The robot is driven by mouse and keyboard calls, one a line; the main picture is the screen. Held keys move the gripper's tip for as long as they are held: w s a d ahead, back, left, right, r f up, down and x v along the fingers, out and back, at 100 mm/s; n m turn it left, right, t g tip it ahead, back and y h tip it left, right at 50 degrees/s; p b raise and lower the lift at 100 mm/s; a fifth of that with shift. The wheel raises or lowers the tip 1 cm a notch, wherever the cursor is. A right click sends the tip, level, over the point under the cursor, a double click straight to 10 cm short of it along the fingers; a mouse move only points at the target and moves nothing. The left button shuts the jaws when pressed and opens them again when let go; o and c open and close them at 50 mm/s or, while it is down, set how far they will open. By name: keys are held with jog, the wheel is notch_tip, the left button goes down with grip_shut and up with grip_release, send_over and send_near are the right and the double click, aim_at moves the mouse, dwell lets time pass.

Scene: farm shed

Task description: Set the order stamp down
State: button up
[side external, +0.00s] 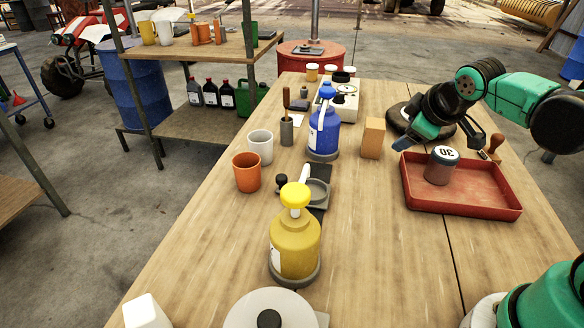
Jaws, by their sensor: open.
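The order stamp appears to be the wooden-knobbed piece (494,146) at the far right corner of the red tray (466,206). It looks upright, and its lower end is partly hidden, so I cannot tell exactly what it rests on. My gripper (455,140) is open, above the back edge of the tray and to the left of the stamp. I see nothing between its fingers.
A wooden block (373,138) stands left of the tray. A blue pump bottle (323,135), a yellow pump bottle (295,245), an orange cup (247,172) and a white cup (260,146) stand farther left. The bench right of the yellow bottle is mostly clear.

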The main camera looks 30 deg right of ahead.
jog(key=shift+o, duration=0.3)
jog(key=s+a+m+y, duration=0.3)
jog(key=a+m, duration=0.1)
jog(key=a, duration=0.3)
jog(key=shift+s+a+f, duration=0.15)
jog(key=shift+s, duration=0.2)
jog(key=shift+o, duration=0.6)
jog(key=shift+s+a+m+y, duration=0.3)
jog(key=shift+a+m, duration=0.1)
jog(key=shift+m, duration=0.1)
